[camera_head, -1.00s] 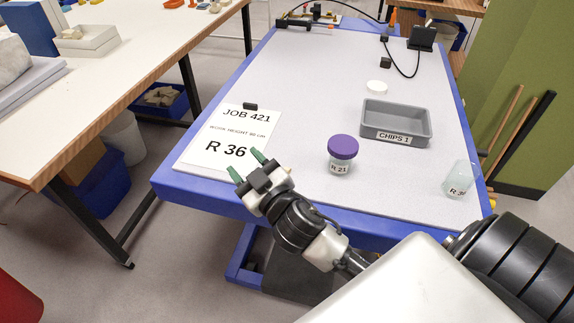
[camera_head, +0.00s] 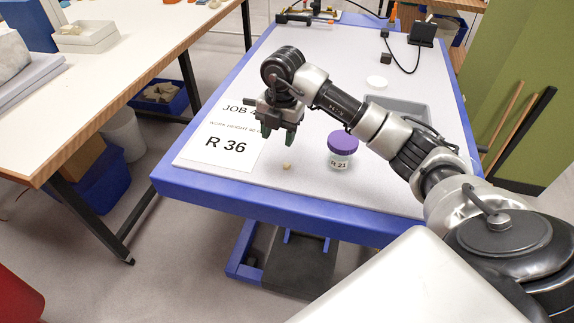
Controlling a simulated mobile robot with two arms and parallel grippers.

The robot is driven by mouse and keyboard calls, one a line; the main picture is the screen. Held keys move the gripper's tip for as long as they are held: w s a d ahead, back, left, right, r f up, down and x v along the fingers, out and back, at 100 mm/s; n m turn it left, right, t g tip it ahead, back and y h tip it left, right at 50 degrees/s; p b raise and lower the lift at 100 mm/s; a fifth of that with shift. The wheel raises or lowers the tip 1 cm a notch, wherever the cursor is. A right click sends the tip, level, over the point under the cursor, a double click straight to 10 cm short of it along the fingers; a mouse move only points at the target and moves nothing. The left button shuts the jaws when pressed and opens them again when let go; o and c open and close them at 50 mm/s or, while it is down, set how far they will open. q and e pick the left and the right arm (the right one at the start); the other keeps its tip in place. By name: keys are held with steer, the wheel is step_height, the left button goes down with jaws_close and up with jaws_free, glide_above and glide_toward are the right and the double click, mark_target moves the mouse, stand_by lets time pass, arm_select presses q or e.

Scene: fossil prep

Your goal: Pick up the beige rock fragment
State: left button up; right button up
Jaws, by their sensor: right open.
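The small beige rock fragment (camera_head: 287,166) lies on the grey table top in the head view, between the paper card and the purple-lidded jar. My right gripper (camera_head: 278,136) points down with its green fingertips apart, above and slightly left of the fragment in the picture. It is open and empty, not touching the fragment. My left gripper is not in view.
The jar with the purple lid (camera_head: 342,148) stands just right of the fragment. The "R 36" card (camera_head: 222,147) lies to the left. A grey tray (camera_head: 408,106) is partly hidden behind my right arm.

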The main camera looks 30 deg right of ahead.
mark_target(287, 164)
steer(key=shift+m+h, duration=0.3)
steer(key=shift+h, duration=0.2)
steer(key=f, duration=0.1)
steer(key=d+f, duration=0.1)
steer(key=f+p, duration=0.1)
steer(key=f, duration=0.1)
steer(key=shift+s+d+f, duration=0.1)
steer(key=shift+s+d, duration=0.05)
steer(key=shift+d, duration=0.2)
steer(key=f+p, duration=0.1)
steer(key=f, duration=0.1)
steer(key=f+p, duration=0.1)
steer(key=f, duration=0.1)
steer(key=shift+s+f, duration=0.2)
steer(key=shift+f, duration=0.8)
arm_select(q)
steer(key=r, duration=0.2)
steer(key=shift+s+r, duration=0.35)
arm_select(e)
jaws_close()
